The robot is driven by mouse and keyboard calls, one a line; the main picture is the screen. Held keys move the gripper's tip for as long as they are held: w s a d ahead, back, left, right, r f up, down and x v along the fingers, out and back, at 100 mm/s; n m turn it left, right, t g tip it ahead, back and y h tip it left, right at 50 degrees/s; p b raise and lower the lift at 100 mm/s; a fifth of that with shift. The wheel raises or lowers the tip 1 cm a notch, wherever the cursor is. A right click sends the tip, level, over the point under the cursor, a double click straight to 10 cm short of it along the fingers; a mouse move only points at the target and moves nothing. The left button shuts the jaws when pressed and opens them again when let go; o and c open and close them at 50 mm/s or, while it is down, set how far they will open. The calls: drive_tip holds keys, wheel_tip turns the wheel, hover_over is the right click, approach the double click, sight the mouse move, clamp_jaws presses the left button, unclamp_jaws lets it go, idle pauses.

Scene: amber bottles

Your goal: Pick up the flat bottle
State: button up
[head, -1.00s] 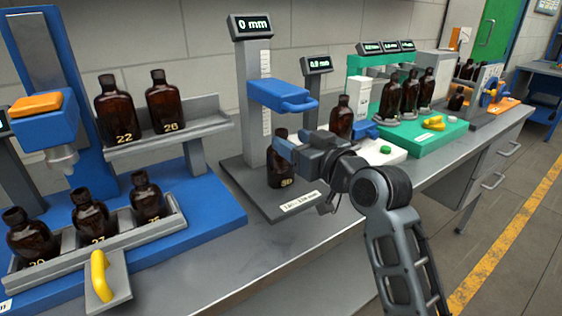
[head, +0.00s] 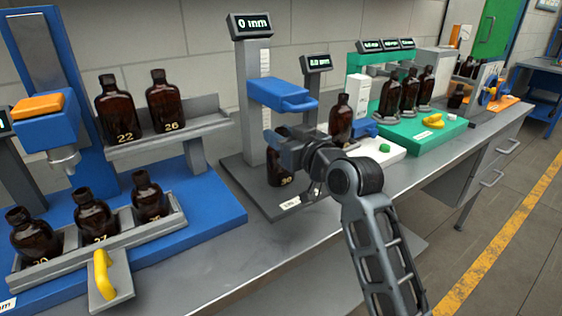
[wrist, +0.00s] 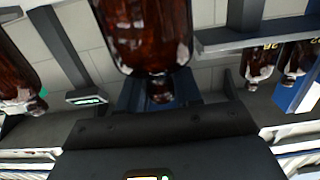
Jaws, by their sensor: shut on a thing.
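A dark amber bottle (head: 276,175) with a pale number, which looks like 30, is upright at the grey height gauge's base plate, below the blue measuring arm. My gripper (head: 277,147) is shut on its upper part, coming from the right, and hides its neck and shoulder. In the wrist view, which looks upside down, the bottle (wrist: 150,35) hangs large at the top centre with its neck toward my gripper. I cannot tell whether its base touches the plate. Its flatness is hard to judge here.
The gauge's blue arm (head: 283,95) is close above my gripper. Another bottle (head: 341,120) stands just behind to the right. Bottles 22 (head: 116,108) and 26 (head: 164,102) stand on a grey shelf at left. The bench front (head: 220,260) is clear.

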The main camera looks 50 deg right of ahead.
clamp_jaws()
drive_tip(key=shift+r, duration=0.1)
